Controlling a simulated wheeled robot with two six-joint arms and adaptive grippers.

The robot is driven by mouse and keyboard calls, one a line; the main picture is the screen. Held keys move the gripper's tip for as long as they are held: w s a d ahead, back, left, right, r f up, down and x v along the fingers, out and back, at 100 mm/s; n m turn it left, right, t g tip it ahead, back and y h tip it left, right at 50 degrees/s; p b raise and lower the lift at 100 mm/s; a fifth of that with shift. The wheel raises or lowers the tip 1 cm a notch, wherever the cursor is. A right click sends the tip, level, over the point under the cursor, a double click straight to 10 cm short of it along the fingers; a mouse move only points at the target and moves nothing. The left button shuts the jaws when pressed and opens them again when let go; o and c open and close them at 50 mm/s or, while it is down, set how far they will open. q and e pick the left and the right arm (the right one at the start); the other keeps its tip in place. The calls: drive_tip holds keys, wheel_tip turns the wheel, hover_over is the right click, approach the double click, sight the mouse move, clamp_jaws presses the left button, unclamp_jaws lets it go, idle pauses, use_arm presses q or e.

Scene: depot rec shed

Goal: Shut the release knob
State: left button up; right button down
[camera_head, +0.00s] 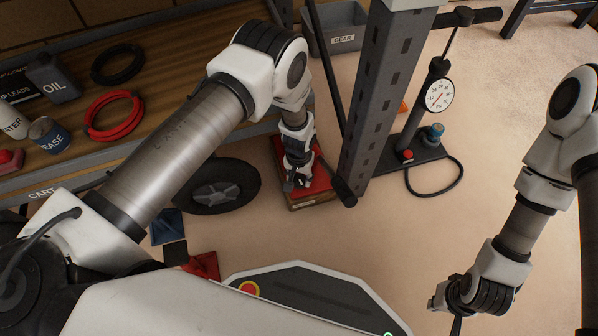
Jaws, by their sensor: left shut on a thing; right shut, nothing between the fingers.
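A red jack-like unit (318,182) on a low labelled base (304,204) stands on the floor between the workbench and the grey post. My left gripper (290,184) points down over its left side and is shut on a small part there, which looks like the release knob. The fingers and wrist hide that part, so I cannot tell how far it is turned. My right gripper (456,322) is shut and empty, low at the lower right over bare floor, with its tips near the picture's bottom edge.
The grey slotted post (378,95) and a black bar (337,178) stand close right of my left gripper. A gauge pump (438,96) stands beyond. A black wheel (214,187) lies left, beside the workbench (195,60). Floor at right is clear.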

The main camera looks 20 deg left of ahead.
sight(299, 179)
use_arm(q)
drive_tip(key=shift+m+p, duration=0.5)
drive_tip(key=shift+m, duration=0.4)
drive_tip(key=o, duration=1.2)
wheel_tip(299, 179, up, 12)
